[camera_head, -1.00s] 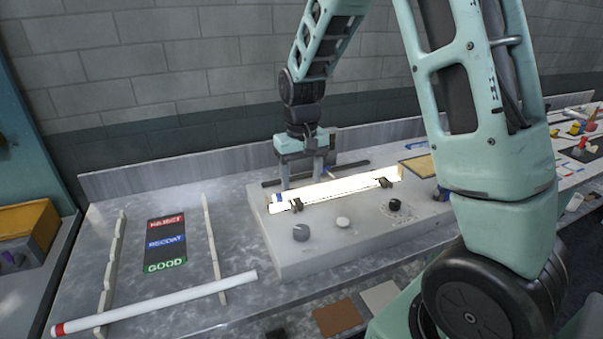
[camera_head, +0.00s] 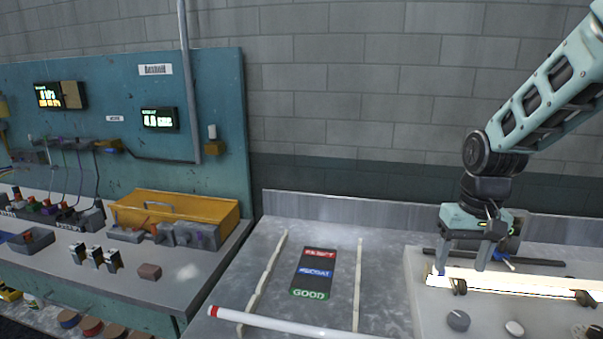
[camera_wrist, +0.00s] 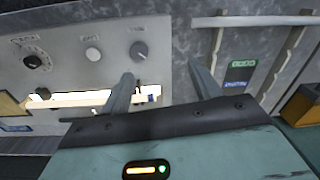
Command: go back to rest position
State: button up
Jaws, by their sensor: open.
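My gripper (camera_head: 462,267) is open and points down at the left end of the bright strip (camera_head: 525,284) on the pale lamp box (camera_head: 430,318). In the wrist view, my gripper (camera_wrist: 160,74) has its two fingers spread, with nothing held between them. The glowing strip (camera_wrist: 80,99) lies past the fingertips, with a small blue mark near its end. I cannot tell whether a finger touches it. My arm reaches in from the right in the head view.
A white red-ended tube (camera_head: 290,325) lies across two notched rails. Between the rails is a mat (camera_head: 313,272) marked REJECT, RECOAT and GOOD. Knobs (camera_head: 458,320) sit on the lamp box front.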

jog(key=s+a+n+b, duration=0.2)
jog(key=s+a+n, duration=0.3)
jog(key=s+a, duration=0.8)
jog(key=s+a+f+n+b, duration=0.1)
jog(key=s+a+n, duration=0.3)
jog(key=s, duration=0.5)
jog(key=shift+s+a+f, duration=0.4)
jog(key=shift+a+f, duration=0.25)
jog(key=shift+a, duration=0.3)
